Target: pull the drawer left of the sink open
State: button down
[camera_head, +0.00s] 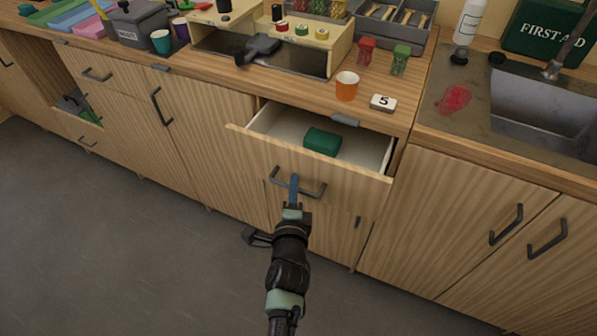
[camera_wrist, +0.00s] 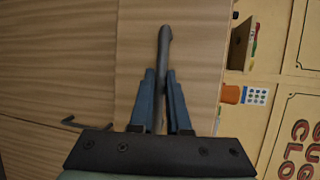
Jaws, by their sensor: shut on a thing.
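The wooden drawer (camera_head: 350,188) left of the sink (camera_head: 535,108) stands partly open. Its pale inside shows, with a green box (camera_head: 322,141) lying in it. My gripper (camera_head: 294,180) is in front of the drawer, its blue fingers shut on the dark bar handle (camera_head: 313,194). In the wrist view the handle (camera_wrist: 164,48) runs between the two fingers (camera_wrist: 161,74), and part of it is hidden by them.
An orange cup (camera_head: 346,86) and a white card marked 5 (camera_head: 383,102) stand on the counter above the drawer. Closed cupboard doors with handles (camera_head: 506,226) are to the right. The grey floor (camera_head: 120,250) in front is clear.

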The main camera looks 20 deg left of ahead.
jog(key=s+p, duration=0.7)
jog(key=s, duration=1.2)
jog(key=shift+a+p, duration=0.25)
jog(key=shift+p, duration=0.05)
jog(key=c, duration=0.9)
grip_release()
jog(key=b+v, duration=0.1)
jog(key=v, duration=1.2)
jog(key=shift+r, duration=0.1)
jog(key=shift+w, duration=0.1)
